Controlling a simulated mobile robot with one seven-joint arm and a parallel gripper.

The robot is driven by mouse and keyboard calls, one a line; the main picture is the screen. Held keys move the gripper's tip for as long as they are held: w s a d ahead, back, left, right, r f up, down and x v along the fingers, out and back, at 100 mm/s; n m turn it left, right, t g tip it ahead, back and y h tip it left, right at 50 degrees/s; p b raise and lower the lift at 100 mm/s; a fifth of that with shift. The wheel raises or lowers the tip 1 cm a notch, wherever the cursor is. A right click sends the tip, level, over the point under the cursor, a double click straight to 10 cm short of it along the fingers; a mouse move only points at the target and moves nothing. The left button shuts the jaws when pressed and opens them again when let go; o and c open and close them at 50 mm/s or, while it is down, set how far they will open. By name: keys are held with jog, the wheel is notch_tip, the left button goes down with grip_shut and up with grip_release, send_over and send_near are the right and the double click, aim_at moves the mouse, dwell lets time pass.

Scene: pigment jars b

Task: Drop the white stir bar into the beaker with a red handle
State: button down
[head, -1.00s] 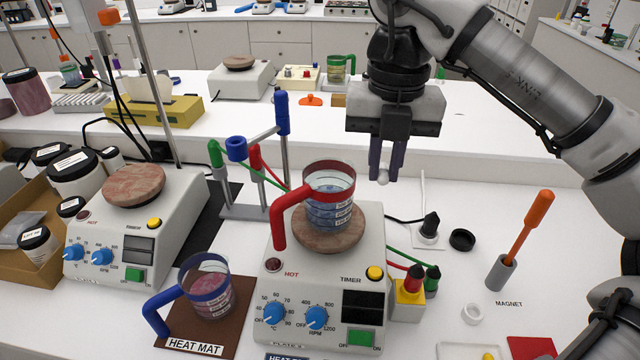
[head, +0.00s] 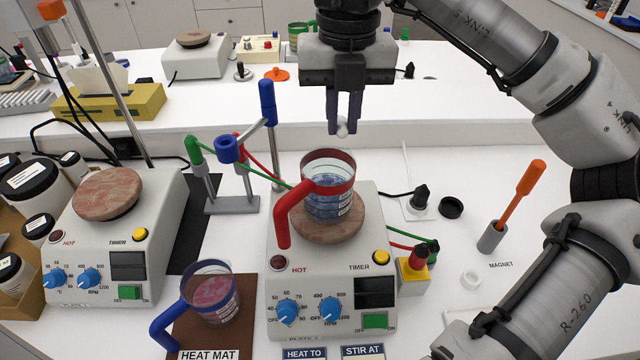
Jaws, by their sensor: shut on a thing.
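My gripper (head: 343,128) is shut on the small white stir bar (head: 342,130), which shows at its fingertips. It is in the air above and slightly right of the beaker with a red handle (head: 283,220). That beaker is clear with a red rim band and holds blue liquid. It stands upright on the round brown top of the hot plate (head: 345,235). How far the stir bar is above or behind the beaker's rim cannot be told exactly.
A blue-handled beaker (head: 165,325) with pink contents stands on a brown heat mat (head: 245,300). A clamp stand with a blue-topped post (head: 268,105) rises behind left. A second hot plate (head: 110,230) is at left. An orange magnet rod (head: 530,178) stands at right.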

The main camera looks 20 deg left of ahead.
notch_tip(320, 180, down, 6)
jog(key=b, duration=0.3)
jog(key=shift+r, duration=0.1)
jog(key=c, duration=1.3)
grip_release()
jog(key=shift+r, duration=0.15)
notch_tip(320, 180, up, 14)
jog(key=shift+f, duration=0.2)
